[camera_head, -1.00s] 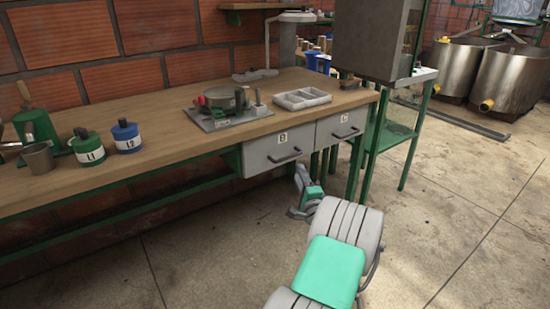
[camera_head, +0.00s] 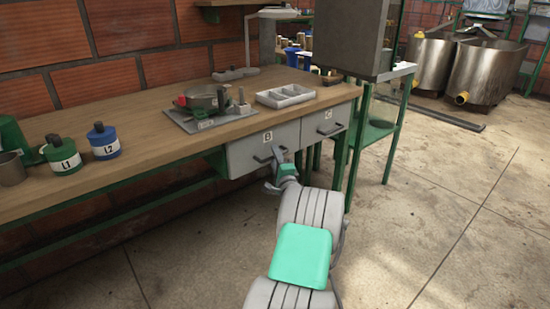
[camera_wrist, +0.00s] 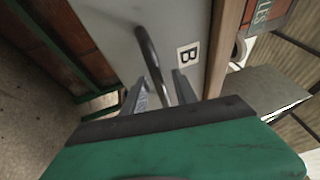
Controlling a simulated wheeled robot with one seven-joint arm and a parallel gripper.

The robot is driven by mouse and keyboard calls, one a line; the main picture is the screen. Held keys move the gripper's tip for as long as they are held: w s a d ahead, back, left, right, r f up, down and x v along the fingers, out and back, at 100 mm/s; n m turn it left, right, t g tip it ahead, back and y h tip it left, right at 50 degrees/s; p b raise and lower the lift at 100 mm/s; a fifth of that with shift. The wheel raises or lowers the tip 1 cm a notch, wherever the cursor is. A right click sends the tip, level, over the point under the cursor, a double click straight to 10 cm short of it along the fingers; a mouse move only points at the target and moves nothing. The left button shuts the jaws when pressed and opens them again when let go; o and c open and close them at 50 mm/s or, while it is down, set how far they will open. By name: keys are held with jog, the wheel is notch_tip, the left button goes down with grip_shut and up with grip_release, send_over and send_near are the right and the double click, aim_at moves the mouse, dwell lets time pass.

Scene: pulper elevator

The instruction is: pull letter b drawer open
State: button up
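The letter B drawer (camera_head: 243,154) is a grey front under the wooden bench, with a white B label and a dark bar handle. It looks shut, about level with the drawer beside it. My gripper (camera_head: 275,162) is at its handle. In the wrist view the handle (camera_wrist: 149,48) runs down between the two spread fingers of my gripper (camera_wrist: 160,88), and the B label (camera_wrist: 187,55) shows to the right. The fingers are open with the handle between them. Whether either finger touches the bar is unclear.
The letter C drawer (camera_head: 325,122) is just right of drawer B. The bench top (camera_head: 150,160) above holds a grey tray (camera_head: 284,96), a pan on a plate (camera_head: 206,108) and labelled jars. A green-framed stand (camera_head: 385,135) is to the right.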

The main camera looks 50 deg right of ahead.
grip_shut()
dwell(1.3)
